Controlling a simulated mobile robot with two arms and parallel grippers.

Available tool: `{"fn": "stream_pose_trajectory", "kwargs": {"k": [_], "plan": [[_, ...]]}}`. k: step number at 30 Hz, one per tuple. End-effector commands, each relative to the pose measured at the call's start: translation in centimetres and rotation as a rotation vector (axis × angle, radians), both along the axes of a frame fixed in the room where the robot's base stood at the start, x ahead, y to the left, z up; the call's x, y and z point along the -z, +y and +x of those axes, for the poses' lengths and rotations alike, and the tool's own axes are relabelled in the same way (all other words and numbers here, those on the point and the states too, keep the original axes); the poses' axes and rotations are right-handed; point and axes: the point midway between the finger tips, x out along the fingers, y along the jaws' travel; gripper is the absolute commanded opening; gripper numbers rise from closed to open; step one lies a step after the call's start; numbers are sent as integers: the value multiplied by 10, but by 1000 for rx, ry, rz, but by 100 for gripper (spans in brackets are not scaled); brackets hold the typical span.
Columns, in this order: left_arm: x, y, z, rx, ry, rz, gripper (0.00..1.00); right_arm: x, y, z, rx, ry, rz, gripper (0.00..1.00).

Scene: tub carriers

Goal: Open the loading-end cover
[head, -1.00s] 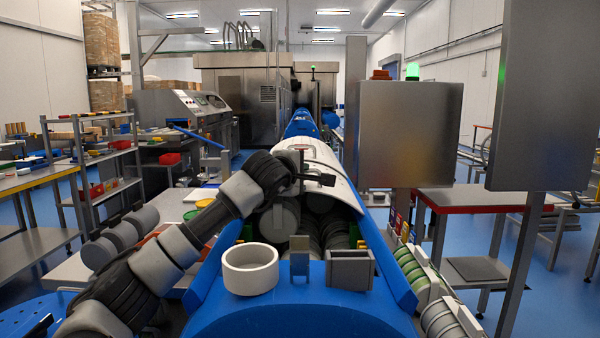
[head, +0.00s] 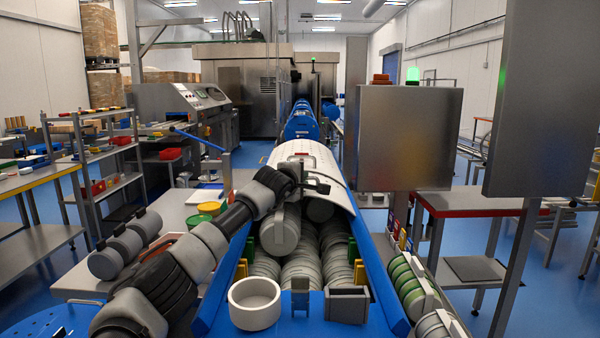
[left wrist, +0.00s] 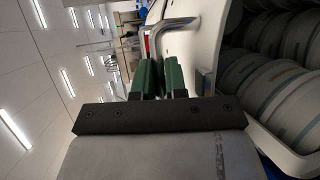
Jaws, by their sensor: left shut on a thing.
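The loading-end cover (head: 339,192) is a white, perforated curved shell over the blue trough (head: 377,262). Its front edge stands back from the near end, and grey tubs (head: 300,262) show in the open trough in front of it. My left gripper (head: 318,186) is at the cover's front edge, shut on its bent metal handle. In the left wrist view, the green fingers (left wrist: 158,72) are together at the handle (left wrist: 172,27), which joins the white cover (left wrist: 190,50). The exact grip is partly hidden. My right gripper is out of view.
A white ring (head: 254,303) and a small grey box (head: 346,304) sit on the trough's near end. Grey panels (head: 408,135) stand close on the right. A work table (head: 78,270) with grey cylinders is at the left. A rack of tubs (head: 415,285) lines the trough's right side.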

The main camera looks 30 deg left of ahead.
Motion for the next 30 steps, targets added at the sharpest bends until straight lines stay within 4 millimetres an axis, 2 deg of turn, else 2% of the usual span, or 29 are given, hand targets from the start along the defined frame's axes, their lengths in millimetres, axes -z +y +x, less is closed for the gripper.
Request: {"fn": "stream_pose_trajectory", "kwargs": {"k": [10,11,15,16,25,30], "plan": [[-1,2,1,-1,-4,1,0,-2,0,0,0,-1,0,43],[-1,2,1,-2,-4,1,14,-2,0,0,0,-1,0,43],[-1,2,1,-2,-3,1,36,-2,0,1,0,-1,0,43],[-1,2,1,-2,-3,1,37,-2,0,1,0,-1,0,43],[0,2,0,-2,-2,1,37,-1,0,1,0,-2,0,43],[0,1,-8,0,-2,1,37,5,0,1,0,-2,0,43]]}}
